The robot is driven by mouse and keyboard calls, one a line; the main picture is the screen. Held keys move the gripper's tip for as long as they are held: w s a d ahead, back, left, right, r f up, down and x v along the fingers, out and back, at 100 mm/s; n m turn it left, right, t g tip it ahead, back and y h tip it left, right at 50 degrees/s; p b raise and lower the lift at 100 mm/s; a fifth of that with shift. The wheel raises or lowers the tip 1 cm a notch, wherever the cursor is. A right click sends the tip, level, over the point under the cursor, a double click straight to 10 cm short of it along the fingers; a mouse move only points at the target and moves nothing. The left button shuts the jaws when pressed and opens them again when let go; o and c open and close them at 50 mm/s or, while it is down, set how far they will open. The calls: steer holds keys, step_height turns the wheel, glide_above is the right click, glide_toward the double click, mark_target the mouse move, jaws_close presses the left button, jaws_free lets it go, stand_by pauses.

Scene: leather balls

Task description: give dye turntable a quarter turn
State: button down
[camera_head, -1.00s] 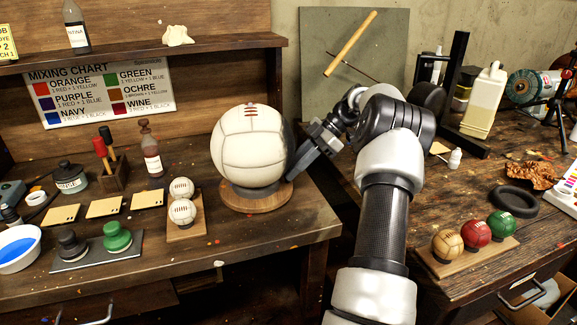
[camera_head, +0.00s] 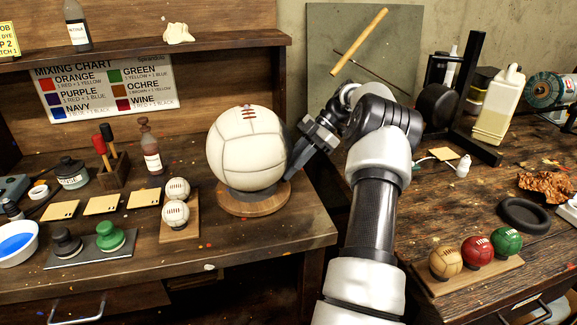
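The dye turntable (camera_head: 264,203) is a round wooden disc on the left bench, near its right end. A large white panelled ball (camera_head: 246,152) rests on it in a dark ring, with red-brown lacing near its top. My gripper (camera_head: 290,174) reaches in from the right, low beside the ball and close to the turntable's right rim. I cannot tell whether it touches the rim. Its fingertips look close together, but the gap between them is not clear at this angle.
Two small white balls (camera_head: 176,214) stand on a wooden stand left of the turntable. A dye bottle (camera_head: 150,157) stands behind them. The right bench holds a stand (camera_head: 468,271) with tan, red and green balls and a black ring (camera_head: 524,215). Bare bench lies in front of the turntable.

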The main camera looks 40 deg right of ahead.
steer(key=c, duration=1.6)
jaws_free()
steer(key=p+v, duration=1.2)
steer(key=shift+a+r+p, duration=0.1)
steer(key=shift+r+p, duration=0.05)
steer(key=shift+p, duration=0.15)
